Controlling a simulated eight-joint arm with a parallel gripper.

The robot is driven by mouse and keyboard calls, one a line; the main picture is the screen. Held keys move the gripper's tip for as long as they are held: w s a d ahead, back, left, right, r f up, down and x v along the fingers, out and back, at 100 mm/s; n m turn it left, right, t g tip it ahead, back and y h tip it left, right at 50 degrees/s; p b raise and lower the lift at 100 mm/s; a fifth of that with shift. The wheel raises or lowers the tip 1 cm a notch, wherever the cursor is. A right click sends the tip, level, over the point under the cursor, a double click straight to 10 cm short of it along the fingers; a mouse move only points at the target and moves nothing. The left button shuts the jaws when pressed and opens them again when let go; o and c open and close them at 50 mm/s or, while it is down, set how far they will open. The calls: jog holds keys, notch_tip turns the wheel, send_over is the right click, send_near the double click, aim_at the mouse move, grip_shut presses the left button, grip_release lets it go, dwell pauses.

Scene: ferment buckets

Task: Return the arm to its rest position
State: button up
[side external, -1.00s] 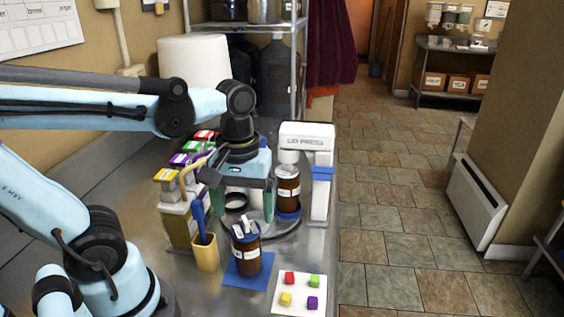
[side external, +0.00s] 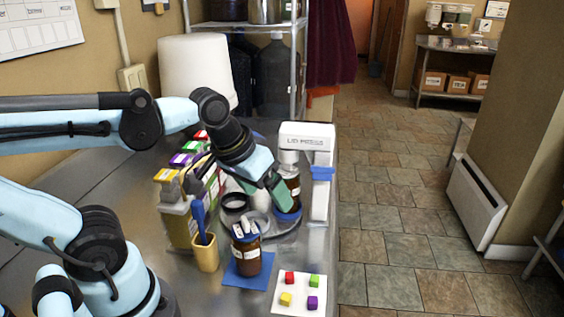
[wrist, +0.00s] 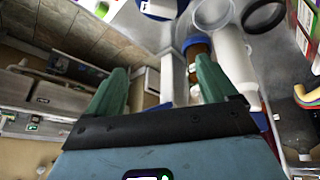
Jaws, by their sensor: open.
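My gripper (side external: 268,193) is open and empty. It is tilted in the side view, with its green fingers pointing down and right, and it overlaps the lid press area there. In the wrist view its two fingers (wrist: 162,80) stand wide apart with nothing held between them. A brown jar (side external: 291,181) stands at the white lid press (side external: 318,172), partly hidden by my gripper. Another brown jar (side external: 247,260) stands upright on a blue mat (side external: 240,282), with small white pieces on its top.
A yellow holder (side external: 206,254) with a blue-handled tool stands left of the mat jar. Colored boxes (side external: 178,222) stand behind it. A white card (side external: 290,303) with colored cubes lies at the front. A large white bucket (side external: 196,70) and a shelf stand behind.

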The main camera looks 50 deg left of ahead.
jog(key=w+f+m+t, duration=0.1)
jog(key=m+t, duration=0.1)
jog(key=shift+w+f+m, duration=0.15)
jog(key=shift+m, duration=0.15)
dwell(1.2)
